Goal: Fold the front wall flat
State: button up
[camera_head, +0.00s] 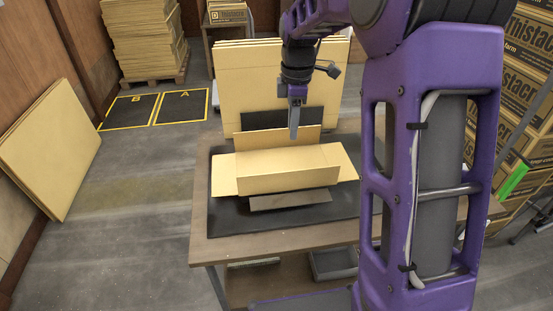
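A tan cardboard tray blank (228,187) lies on a black mat (222,214) on the table. Its front wall (290,179) stands up, leaning a little, nearest my body. A back wall (255,141) also stands up. Side flaps spread out flat to the left and right. A dark grey strip (295,199) lies in front of the front wall. My gripper (294,132) points down above the back part of the blank, near the back wall. Its fingers look close together, but the view is too small to tell whether they are open.
The wooden table (203,237) has clear mat around the blank. Large flat cardboard sheets (250,85) stand behind it, with a dark panel (282,118) in front of them. Stacked cartons (528,110) stand at the right. Floor squares marked B and A (155,109) are at the left.

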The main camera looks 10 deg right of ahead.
aim_at(290, 173)
jog(key=shift+n, duration=0.5)
jog(key=f, duration=0.5)
jog(key=f+b, duration=0.1)
jog(key=f, duration=1.1)
jog(key=shift+w+f+b, duration=0.15)
jog(key=shift+w+b, duration=0.15)
jog(key=shift+w, duration=0.05)
grip_shut()
